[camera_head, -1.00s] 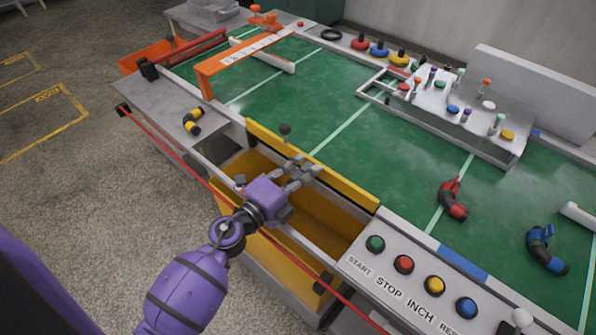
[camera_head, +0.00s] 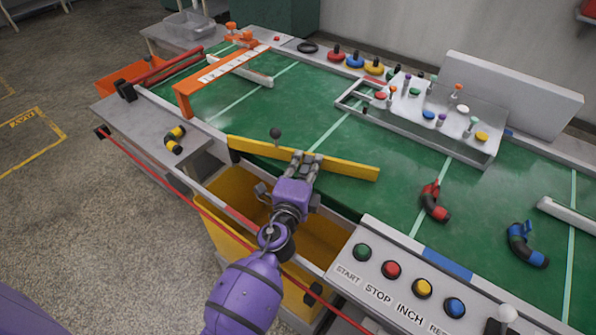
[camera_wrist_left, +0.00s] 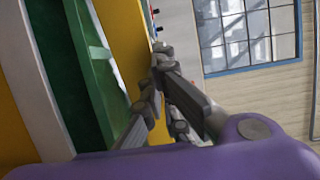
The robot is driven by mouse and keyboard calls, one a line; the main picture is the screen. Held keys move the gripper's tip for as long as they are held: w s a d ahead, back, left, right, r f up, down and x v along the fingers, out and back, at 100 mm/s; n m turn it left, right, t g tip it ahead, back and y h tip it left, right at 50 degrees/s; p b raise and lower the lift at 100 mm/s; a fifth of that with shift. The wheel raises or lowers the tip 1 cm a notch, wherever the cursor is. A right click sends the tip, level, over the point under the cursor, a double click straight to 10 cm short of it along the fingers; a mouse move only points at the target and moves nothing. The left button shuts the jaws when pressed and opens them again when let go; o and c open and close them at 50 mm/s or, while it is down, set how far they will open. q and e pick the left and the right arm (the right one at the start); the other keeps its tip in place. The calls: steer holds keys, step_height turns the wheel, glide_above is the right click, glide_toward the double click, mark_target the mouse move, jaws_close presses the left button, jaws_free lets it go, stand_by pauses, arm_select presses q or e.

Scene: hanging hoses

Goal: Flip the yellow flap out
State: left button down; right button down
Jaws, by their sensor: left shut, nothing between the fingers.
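The yellow flap (camera_head: 345,169) is a long bar. Its left end is by the edge of the green belt, and its right end stands out over the belt, away from the edge. A dark ball knob (camera_head: 275,133) rises near its left part. My left gripper (camera_head: 308,158) is shut and empty, with its fingertips at the middle of the flap on the near side; they seem to touch it. In the left wrist view the flap (camera_wrist_left: 125,40) runs close beside the fingertips (camera_wrist_left: 160,62). My right gripper is not in view.
A yellow bin (camera_head: 235,190) opens below my left gripper. A button panel (camera_head: 400,285) stands at the front right. Red (camera_head: 434,203) and blue (camera_head: 525,246) hoses lie on the green belt (camera_head: 320,110).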

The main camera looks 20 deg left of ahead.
arm_select(q)
steer(key=w+b, duration=0.1)
steer(key=w, duration=0.3)
steer(key=shift+w+d+f, duration=0.1)
steer(key=shift+w, duration=0.8)
